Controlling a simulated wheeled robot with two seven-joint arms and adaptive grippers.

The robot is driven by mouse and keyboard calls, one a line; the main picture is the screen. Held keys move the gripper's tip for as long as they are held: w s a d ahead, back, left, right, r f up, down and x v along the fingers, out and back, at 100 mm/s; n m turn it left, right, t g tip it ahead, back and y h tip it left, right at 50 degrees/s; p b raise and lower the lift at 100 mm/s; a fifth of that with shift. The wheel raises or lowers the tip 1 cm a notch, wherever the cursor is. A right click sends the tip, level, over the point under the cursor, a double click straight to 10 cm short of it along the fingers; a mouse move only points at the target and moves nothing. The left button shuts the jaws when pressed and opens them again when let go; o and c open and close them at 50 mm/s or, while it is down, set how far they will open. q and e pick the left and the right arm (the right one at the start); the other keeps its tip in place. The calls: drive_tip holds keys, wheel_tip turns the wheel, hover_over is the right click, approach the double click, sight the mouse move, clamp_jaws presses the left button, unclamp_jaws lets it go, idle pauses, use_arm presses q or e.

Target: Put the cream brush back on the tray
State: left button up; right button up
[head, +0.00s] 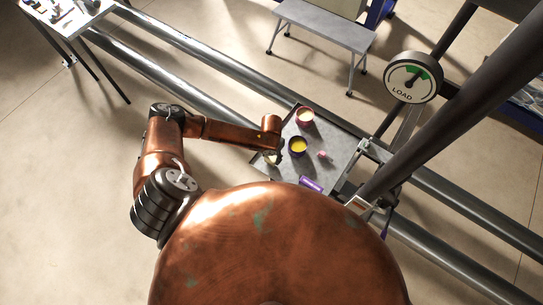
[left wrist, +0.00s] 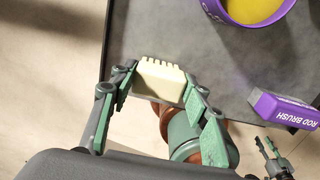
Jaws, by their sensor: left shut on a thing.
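The cream brush (left wrist: 158,84) is a small pale block with a row of teeth along its top. My left gripper (left wrist: 157,90) is shut on it, with one green finger on each side. In the head view my left gripper (head: 271,157) is at the left edge of the grey tray (head: 337,143), mostly hidden by its own wrist. In the left wrist view the brush shows against the tray (left wrist: 165,30); I cannot tell whether it touches the tray.
A small pink item (head: 322,154) and a purple "ROD BRUSH" label block (left wrist: 285,110) are also there. A load gauge (head: 412,77) and dark pipe stand to the right.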

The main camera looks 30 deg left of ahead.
sight(271, 157)
use_arm(q)
drive_tip(key=shift+f, duration=0.45)
drive_tip(key=o, duration=1.1)
drive_tip(key=shift+r, duration=0.15)
wheel_tip(271, 157, up, 5)
drive_tip(key=p, duration=0.4)
drive_tip(key=shift+p, duration=0.3)
wheel_tip(271, 157, up, 12)
